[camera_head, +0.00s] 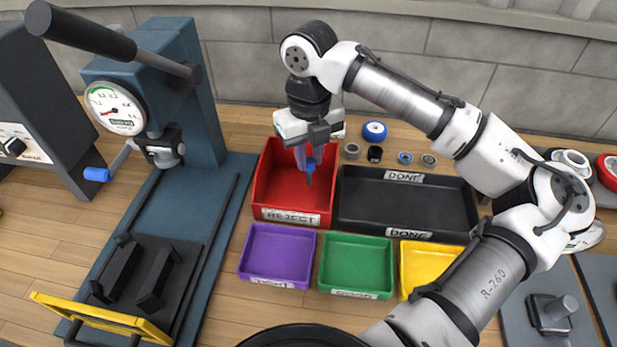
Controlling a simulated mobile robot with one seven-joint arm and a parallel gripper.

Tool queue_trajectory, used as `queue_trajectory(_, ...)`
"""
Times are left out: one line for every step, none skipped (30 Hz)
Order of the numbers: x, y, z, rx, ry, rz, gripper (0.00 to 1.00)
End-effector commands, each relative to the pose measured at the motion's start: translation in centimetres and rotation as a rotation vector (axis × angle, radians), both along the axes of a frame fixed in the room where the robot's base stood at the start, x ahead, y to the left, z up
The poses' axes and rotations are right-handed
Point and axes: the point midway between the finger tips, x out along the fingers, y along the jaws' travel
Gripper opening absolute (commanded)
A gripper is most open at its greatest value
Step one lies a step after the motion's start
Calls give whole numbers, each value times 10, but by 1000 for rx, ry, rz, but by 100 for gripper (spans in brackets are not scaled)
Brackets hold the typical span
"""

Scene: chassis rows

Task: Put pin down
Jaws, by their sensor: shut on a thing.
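My gripper (304,155) points down over the red bin labelled REJECT (292,217). It is shut on a small pin (310,170), which looks blue with a dark lower end. The pin hangs roughly upright in front of the bin's red inside. I cannot tell whether its tip touches the bin floor. The gripper's body hides part of the bin's back edge.
A black DONE tray (407,208) stands right of the red bin. Purple (278,254), green (356,265) and yellow (425,262) trays stand in front. A blue-grey press with a gauge (116,109) stands left. Several small rings lie behind the black tray.

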Motion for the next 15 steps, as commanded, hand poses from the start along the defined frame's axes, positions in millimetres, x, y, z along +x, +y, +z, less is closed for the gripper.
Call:
queue_trajectory(-1,0,-10,-1,3,1,0)
queue_trajectory(-1,0,-15,-1,2,1,0)
queue_trajectory(0,0,-21,0,1,1,0)
queue_trajectory(0,0,-25,0,1,0,0)
queue_trajectory(0,0,-28,0,1,0,0)
queue_trajectory(0,0,-31,1,0,0,0)
queue_trajectory(0,0,-33,0,0,0,0)
queue_trajectory(0,0,-35,0,0,0,0)
queue_trajectory(0,0,-39,0,1,0,0)
queue_trajectory(0,0,-43,0,0,1,0)
queue_trajectory(-1,0,-47,0,1,1,0)
queue_trajectory(-1,0,-53,0,2,1,0)
queue_trajectory(0,0,-58,0,1,1,0)
queue_trajectory(0,0,-62,-1,2,1,0)
queue_trajectory(0,0,-66,0,0,1,0)
